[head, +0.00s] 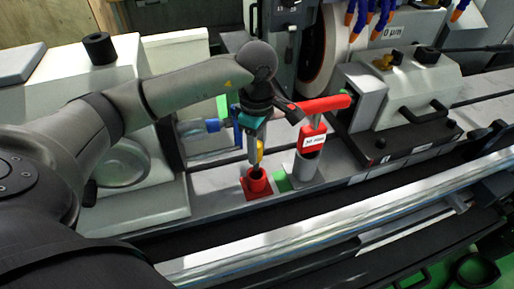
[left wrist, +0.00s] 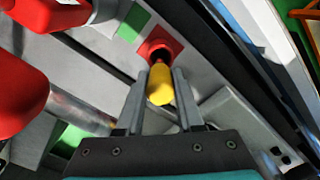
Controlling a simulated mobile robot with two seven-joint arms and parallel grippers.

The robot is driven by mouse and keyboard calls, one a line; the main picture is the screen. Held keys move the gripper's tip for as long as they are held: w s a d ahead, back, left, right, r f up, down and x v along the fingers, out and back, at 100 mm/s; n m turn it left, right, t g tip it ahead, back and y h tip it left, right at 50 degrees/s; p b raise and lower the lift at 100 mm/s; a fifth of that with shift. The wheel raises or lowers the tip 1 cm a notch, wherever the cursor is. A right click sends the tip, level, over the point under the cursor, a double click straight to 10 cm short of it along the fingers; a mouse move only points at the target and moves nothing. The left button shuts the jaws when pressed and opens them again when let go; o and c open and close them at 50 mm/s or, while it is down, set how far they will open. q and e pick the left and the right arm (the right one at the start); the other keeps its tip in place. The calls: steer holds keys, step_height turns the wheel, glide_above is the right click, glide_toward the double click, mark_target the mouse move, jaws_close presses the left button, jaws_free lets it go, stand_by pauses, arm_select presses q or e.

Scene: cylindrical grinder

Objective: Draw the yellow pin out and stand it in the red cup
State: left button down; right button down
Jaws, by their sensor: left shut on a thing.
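The yellow pin (left wrist: 160,86) is between the fingers of my left gripper (left wrist: 161,100), which is shut on it. In the head view my left gripper (head: 255,150) points down with the yellow pin (head: 260,152) at its tip. The red cup (head: 257,184) stands on the grey machine bed right below. In the left wrist view the red cup (left wrist: 171,44) shows its dark opening just beyond the pin's end. The pin's lower end is at or above the opening; I cannot tell whether it is inside. My right gripper is not in view.
A red-handled part with a white label (head: 313,140) stands close to the right of the cup. A green patch (head: 281,181) lies between them. A grinding wheel (head: 318,55) is behind, and a long shiny bar (head: 330,216) runs in front.

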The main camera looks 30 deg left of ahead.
arm_select(q)
steer(key=shift+f, duration=0.1)
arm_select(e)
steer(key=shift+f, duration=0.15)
arm_select(q)
steer(key=shift+d+f+b, duration=0.4)
steer(key=shift+f+b, duration=0.15)
steer(key=shift+f, duration=0.05)
steer(key=shift+w+d+f+b, duration=0.2)
steer(key=shift+d+f+b, duration=0.15)
steer(key=shift+f+b, duration=0.15)
steer(key=shift+d, duration=0.1)
steer(key=shift+s, duration=0.3)
steer(key=shift+s+a+r, duration=0.3)
steer(key=shift+a, duration=0.05)
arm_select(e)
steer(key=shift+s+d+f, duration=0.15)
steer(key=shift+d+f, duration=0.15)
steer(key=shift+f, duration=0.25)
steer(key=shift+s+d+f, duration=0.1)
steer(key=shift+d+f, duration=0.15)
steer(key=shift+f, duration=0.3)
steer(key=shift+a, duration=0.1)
arm_select(q)
steer(key=shift+a+r, duration=0.1)
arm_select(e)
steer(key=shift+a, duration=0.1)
